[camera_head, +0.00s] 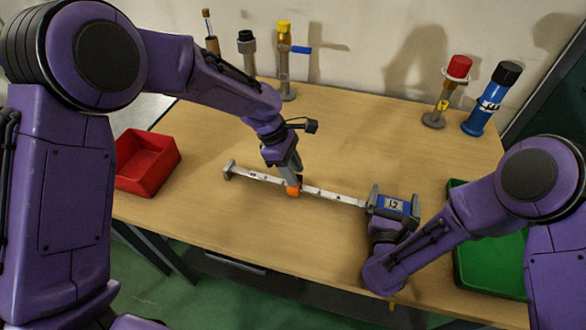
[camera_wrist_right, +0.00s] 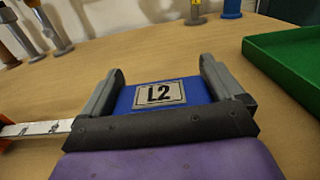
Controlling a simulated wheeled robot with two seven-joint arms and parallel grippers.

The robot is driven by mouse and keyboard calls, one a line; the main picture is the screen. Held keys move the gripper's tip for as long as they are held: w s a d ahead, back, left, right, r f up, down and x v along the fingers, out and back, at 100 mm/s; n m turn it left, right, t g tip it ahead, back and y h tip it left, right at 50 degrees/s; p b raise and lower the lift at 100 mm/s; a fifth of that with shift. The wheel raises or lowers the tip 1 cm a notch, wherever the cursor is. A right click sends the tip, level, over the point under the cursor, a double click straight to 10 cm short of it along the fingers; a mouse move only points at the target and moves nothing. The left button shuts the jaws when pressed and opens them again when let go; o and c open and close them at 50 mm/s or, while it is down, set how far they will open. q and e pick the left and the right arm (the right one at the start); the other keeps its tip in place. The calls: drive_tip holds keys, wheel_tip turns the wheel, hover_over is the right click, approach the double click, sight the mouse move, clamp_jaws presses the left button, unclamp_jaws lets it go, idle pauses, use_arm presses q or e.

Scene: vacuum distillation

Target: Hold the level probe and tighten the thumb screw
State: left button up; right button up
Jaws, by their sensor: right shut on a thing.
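The level probe is a long white marked bar (camera_head: 335,197) with a blue head (camera_head: 393,204) labelled "L2" at its right end and a grey piece at its left end. My right gripper (camera_head: 394,203) is shut on the blue head, with a finger on each side; the label (camera_wrist_right: 160,94) faces up in the right wrist view. An orange piece (camera_head: 294,189) sits around the bar near its middle; I cannot make out a separate thumb screw. My left gripper (camera_head: 290,170) points down at the orange piece, its fingertips at or touching it. Whether its fingers are closed is unclear.
A red tray (camera_head: 147,162) is at the left and a green tray (camera_wrist_right: 290,52) at the right. Several upright fittings stand along the back, among them a blue cylinder (camera_head: 490,100) and a red-capped one (camera_head: 450,88). The wooden table (camera_head: 350,130) is clear behind the probe.

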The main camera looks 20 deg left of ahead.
use_arm(q)
clamp_jaws()
drive_tip(key=shift+m, duration=0.4)
drive_tip(key=m, duration=0.2)
drive_tip(key=m+g, duration=0.1)
drive_tip(key=m, duration=0.1)
drive_tip(key=shift+w+d+g, duration=0.1)
drive_tip(key=shift+w+g, duration=0.1)
drive_tip(key=shift+g, duration=0.1)
drive_tip(key=m, duration=0.2)
drive_tip(key=m+g+y, duration=0.1)
drive_tip(key=m, duration=0.1)
drive_tip(key=shift+w+y, duration=0.1)
drive_tip(key=shift+y, duration=0.2)
drive_tip(key=m, duration=0.2)
drive_tip(key=m+g+y, duration=0.1)
drive_tip(key=m, duration=0.2)
drive_tip(key=shift+d+y, duration=0.15)
drive_tip(key=shift+y, duration=0.15)
drive_tip(key=shift+d+m+y, duration=0.15)
drive_tip(key=shift+m+y, duration=0.55)
drive_tip(key=shift+m, duration=1.3)
